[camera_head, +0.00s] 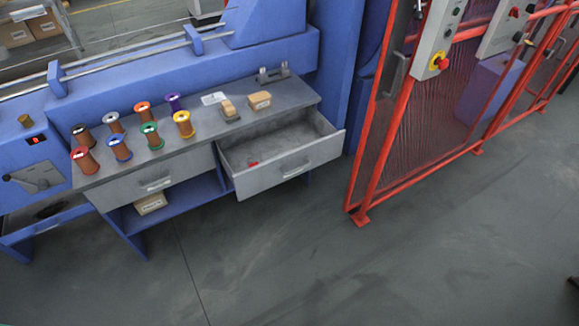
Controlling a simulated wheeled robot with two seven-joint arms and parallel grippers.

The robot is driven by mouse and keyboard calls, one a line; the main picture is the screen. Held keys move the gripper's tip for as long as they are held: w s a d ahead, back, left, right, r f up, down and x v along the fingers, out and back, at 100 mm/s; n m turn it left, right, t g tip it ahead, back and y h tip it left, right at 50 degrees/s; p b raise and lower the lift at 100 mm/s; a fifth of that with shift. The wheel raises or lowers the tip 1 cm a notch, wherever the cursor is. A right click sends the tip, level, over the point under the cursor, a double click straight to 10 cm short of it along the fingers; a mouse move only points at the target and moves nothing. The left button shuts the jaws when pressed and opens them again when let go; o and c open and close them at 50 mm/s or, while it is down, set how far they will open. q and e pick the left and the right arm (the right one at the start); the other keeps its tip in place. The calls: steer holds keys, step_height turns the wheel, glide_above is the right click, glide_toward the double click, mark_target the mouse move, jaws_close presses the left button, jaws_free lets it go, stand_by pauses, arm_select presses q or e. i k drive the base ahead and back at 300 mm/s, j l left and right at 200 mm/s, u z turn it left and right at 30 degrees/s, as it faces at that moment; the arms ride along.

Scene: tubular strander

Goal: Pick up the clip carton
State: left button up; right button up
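A small brown carton (260,100) sits on the right part of the grey bench top. Another brown box (150,204) with a white label lies on the blue shelf under the bench. I cannot tell from the picture which of the two is the clip carton. A tan and dark item (229,109), too small to identify, lies just left of the carton on the bench top. Neither of my grippers is in view.
Several wire spools (183,124) stand on the left of the bench top (200,150). The right drawer (290,165) is pulled open, with a small red item inside. A red mesh fence (420,140) stands to the right. The floor in front is clear.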

mark_target(262, 100)
steer(key=i+j+z, duration=0.1)
steer(key=z, duration=0.25)
steer(key=i+j+z, duration=0.1)
steer(key=j+z, duration=0.25)
steer(key=i+j+z, duration=0.1)
steer(key=z, duration=0.2)
